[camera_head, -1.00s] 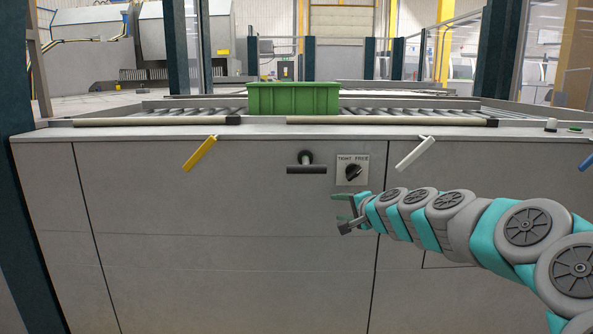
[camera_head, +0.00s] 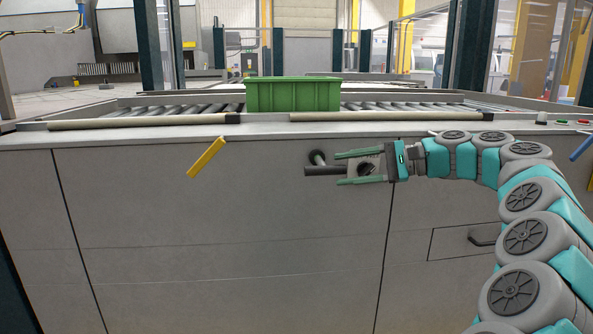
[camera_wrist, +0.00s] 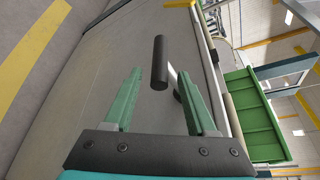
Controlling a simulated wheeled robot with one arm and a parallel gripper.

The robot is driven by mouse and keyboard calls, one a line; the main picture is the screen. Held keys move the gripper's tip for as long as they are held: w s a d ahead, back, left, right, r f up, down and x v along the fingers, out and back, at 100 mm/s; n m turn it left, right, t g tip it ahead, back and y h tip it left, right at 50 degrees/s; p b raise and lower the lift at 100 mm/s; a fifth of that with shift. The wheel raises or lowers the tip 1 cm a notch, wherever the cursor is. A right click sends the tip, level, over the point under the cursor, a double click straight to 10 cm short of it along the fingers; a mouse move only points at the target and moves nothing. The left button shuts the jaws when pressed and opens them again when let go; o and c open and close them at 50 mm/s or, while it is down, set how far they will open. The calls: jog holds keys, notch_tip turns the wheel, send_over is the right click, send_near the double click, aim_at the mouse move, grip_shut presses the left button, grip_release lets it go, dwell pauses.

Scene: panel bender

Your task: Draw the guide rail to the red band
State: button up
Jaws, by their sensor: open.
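A black T-shaped handle (camera_head: 313,171) sticks out of the grey cabinet front below the table edge. Its crossbar lies level in the head view and also shows in the wrist view (camera_wrist: 160,62). My gripper (camera_head: 339,168) points left, open, its green fingers above and below the crossbar's right part. In the wrist view the crossbar's near end lies between the fingertips (camera_wrist: 159,76), with no grip on it. Two beige rails (camera_head: 130,119) (camera_head: 390,116) run along the table's front edge; I cannot tell which is the guide rail. I make out no red band.
The TIGHT/FREE knob plate (camera_head: 372,164) is mostly hidden behind my gripper. A yellow lever (camera_head: 206,157) hangs left and a blue one (camera_head: 582,148) right. A green crate (camera_head: 293,95) stands on the rollers (camera_head: 410,105). A drawer pull (camera_head: 482,239) sits lower right.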

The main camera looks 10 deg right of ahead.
aim_at(314, 172)
jog(key=shift+s+a+r+g, duration=0.1)
jog(key=shift+s+r+g, duration=0.1)
jog(key=shift+s+g, duration=0.1)
jog(key=shift+a, duration=0.25)
jog(key=x, duration=0.7)
jog(key=shift+w, duration=0.1)
grip_shut()
dwell(1.0)
